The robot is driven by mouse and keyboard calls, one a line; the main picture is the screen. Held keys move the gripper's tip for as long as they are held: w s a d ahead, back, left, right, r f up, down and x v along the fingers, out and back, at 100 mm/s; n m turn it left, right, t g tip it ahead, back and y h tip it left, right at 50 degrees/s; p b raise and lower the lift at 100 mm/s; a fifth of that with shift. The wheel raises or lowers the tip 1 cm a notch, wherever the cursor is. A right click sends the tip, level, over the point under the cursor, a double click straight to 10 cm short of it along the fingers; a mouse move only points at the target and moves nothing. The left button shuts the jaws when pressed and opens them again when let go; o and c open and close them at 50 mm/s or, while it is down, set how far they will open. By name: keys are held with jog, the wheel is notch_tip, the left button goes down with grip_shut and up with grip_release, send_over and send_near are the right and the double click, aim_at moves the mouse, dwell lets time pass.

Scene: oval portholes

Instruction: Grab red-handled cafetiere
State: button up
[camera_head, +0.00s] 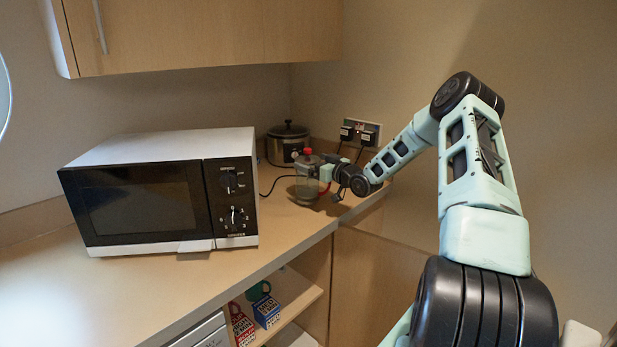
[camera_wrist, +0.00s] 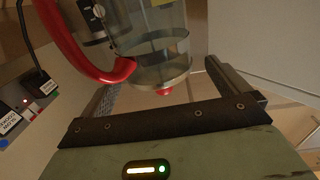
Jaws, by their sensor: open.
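The cafetiere (camera_head: 307,183) stands on the counter near the back corner, with a clear body and a reddish lid. In the wrist view its clear glass body (camera_wrist: 158,50) fills the upper middle, with its curved red handle (camera_wrist: 75,45) on the left. My gripper (camera_head: 335,175) is at the cafetiere's right side in the head view. The gripper's tips are partly hidden in the head view.
A microwave (camera_head: 160,190) stands on the counter (camera_head: 140,290) to the left. A slow cooker (camera_head: 287,143) is behind the cafetiere. A wall socket with plugs (camera_head: 360,133) is close by on the right wall. A shelf with boxes (camera_head: 266,311) is below the counter.

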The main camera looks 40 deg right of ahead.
aim_at(308, 158)
jog(key=w+p, duration=0.1)
jog(key=w, duration=0.2)
jog(key=shift+w+d+r, duration=0.1)
jog(key=shift+w, duration=0.2)
jog(key=c, duration=1.8)
jog(key=shift+r, duration=0.1)
